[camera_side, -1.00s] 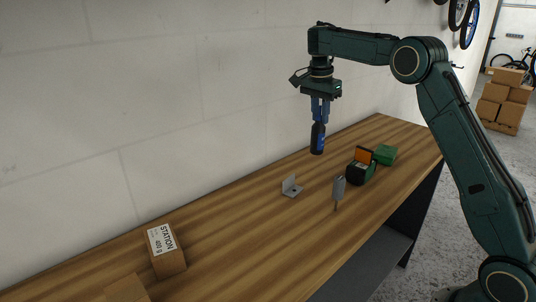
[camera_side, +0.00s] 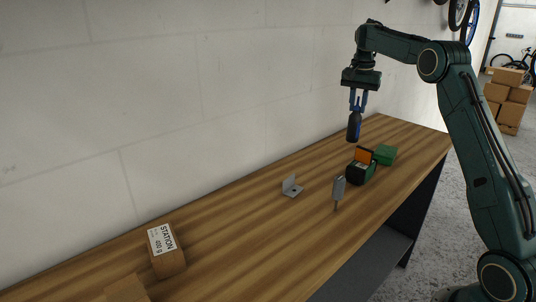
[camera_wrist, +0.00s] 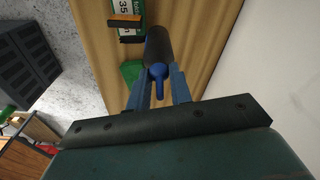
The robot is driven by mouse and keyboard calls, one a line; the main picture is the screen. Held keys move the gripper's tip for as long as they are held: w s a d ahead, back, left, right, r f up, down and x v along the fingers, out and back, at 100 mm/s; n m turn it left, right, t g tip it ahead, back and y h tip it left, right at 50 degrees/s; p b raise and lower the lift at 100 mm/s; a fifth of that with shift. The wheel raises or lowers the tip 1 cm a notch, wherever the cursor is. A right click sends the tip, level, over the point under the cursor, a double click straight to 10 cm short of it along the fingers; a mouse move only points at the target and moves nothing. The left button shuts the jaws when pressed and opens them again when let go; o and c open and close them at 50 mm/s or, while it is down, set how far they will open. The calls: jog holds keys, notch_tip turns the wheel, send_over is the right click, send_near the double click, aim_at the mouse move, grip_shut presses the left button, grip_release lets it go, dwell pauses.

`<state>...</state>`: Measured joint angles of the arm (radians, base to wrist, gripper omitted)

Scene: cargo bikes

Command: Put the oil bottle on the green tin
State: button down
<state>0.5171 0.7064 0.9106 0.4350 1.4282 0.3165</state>
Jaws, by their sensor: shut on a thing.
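My gripper (camera_side: 357,106) is shut on the oil bottle (camera_side: 354,127), a dark bottle with a blue top. The bottle hangs upright below the fingers, clear of the bench. In the wrist view the bottle (camera_wrist: 158,46) and its blue nozzle show between my fingers (camera_wrist: 161,88). The green tin (camera_side: 386,154) stands on the bench, lower and to the right of the bottle in the side view. In the wrist view a green top (camera_wrist: 131,71), likely the tin, lies just left of the bottle.
A dark green box with an orange flap (camera_side: 361,170) stands close beside the tin. A grey bracket (camera_side: 291,187), a grey upright tool (camera_side: 338,190) and a labelled carton (camera_side: 166,251) are on the wooden bench (camera_side: 245,220). The wall runs along the back edge.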

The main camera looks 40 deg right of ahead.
jog(key=s+d+r+n, duration=0.1)
jog(key=s+d+n, duration=0.2)
jog(key=s+d, duration=0.6)
jog(key=d, duration=0.4)
jog(key=shift+n, duration=0.4)
notch_tip(320, 180, down, 8)
dwell(0.3)
jog(key=c, duration=1.3)
grip_release()
jog(key=shift+f, duration=0.1)
jog(key=shift+o, duration=0.2)
